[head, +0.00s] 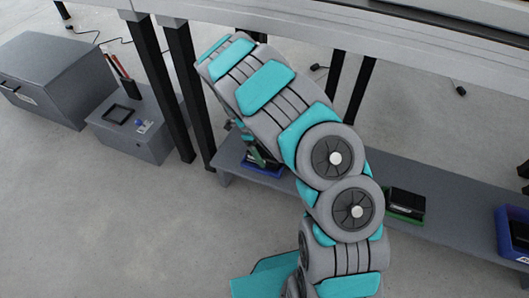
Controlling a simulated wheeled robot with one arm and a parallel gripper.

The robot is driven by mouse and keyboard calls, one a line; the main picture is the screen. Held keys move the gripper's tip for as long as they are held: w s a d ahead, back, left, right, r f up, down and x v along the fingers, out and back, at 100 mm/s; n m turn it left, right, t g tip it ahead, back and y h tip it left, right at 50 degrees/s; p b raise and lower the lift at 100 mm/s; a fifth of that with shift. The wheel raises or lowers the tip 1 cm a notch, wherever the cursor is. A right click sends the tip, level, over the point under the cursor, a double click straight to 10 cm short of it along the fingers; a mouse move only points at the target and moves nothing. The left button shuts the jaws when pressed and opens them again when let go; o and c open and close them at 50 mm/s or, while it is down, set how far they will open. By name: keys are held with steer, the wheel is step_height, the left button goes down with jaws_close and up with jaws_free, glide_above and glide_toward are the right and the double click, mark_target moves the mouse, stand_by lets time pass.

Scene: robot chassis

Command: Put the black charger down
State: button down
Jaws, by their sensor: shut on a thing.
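My gripper (258,152) is at the far end of my grey and teal arm, mostly hidden behind the forearm. It points down just over a small blue tray (266,171) on the low grey bench. It is shut on a dark thing, taken as the black charger, at the tray. My arm hides most of it, so I cannot tell whether it touches the tray floor.
The low bench (455,215) also holds a green tray (405,217) with a black item and a blue bin (512,243) at the right. Black table legs (180,80) stand close left of my gripper. Grey boxes (55,80) sit at the left. The front floor is clear.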

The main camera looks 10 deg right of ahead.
steer(key=shift+f+b, duration=0.65)
steer(key=shift+b, duration=0.1)
jaws_free()
steer(key=shift+a+r+p, duration=0.1)
steer(key=shift+r+p, duration=0.8)
steer(key=shift+p, duration=0.05)
steer(key=b+v, duration=0.2)
steer(key=v, duration=0.5)
steer(key=shift+w, duration=0.1)
